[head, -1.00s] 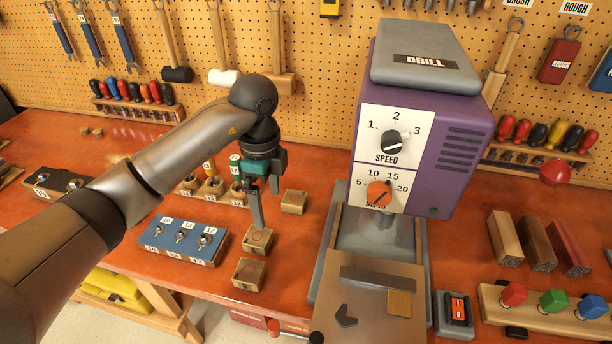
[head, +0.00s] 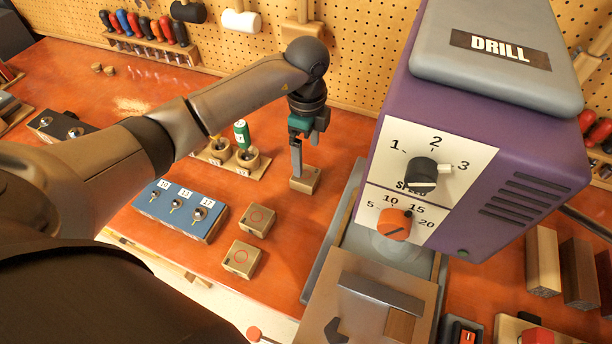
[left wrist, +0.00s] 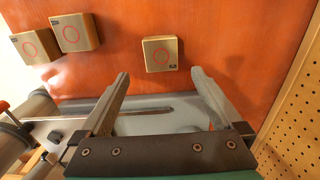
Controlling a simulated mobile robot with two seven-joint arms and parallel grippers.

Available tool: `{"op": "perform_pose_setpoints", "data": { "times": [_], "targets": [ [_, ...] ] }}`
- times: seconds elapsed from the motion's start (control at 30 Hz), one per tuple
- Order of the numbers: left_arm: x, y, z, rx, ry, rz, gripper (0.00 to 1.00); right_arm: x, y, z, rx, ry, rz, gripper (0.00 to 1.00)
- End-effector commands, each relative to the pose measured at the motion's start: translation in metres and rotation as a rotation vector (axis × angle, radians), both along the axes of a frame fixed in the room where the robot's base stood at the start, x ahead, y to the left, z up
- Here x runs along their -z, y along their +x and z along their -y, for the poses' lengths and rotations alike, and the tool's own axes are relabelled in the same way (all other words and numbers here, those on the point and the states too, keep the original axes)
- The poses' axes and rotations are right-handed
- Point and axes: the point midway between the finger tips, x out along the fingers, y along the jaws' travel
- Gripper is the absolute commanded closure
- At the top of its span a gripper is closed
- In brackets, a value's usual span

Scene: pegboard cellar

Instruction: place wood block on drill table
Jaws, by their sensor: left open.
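My left gripper (head: 297,165) points down over the back block. In the left wrist view its open fingers (left wrist: 160,76) have nothing between them, and the back block (left wrist: 160,54) lies just beyond the tips, roughly centred. The other two blocks (left wrist: 75,33) are at upper left there. The brown drill table (head: 345,266) carries a dark bar and a small wooden square (head: 400,325). My right gripper is not seen.
The purple drill (head: 475,150) stands over its table, close to the right of my left gripper. A blue rack (head: 180,208) and a wooden holder with a green-topped tool (head: 242,135) lie to the left. The pegboard wall (head: 350,45) is behind.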

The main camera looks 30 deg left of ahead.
Motion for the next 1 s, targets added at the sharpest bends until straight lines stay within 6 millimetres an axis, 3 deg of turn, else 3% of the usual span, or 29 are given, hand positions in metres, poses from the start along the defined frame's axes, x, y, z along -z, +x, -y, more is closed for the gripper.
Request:
{"op": "perform_pose_setpoints", "data": {
  "times": [0.1,0.37,0.63,0.93,1.0],
  "targets": [
    [0.02,-0.001,0.0,0.001,0.0,-0.003,0.0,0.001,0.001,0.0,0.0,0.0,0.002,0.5],
    [0.039,-0.001,-0.001,0.001,0.0,-0.003,0.0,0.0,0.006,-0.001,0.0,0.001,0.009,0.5],
    [0.076,0.0,-0.003,0.0,0.0,-0.002,0.0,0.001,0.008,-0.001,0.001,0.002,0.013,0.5],
    [0.082,0.0,-0.004,0.002,0.0,0.0,0.0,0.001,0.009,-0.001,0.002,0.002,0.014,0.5],
    [0.082,0.0,-0.004,0.001,0.0,0.0,0.06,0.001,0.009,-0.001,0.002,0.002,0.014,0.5]
  ]
}}
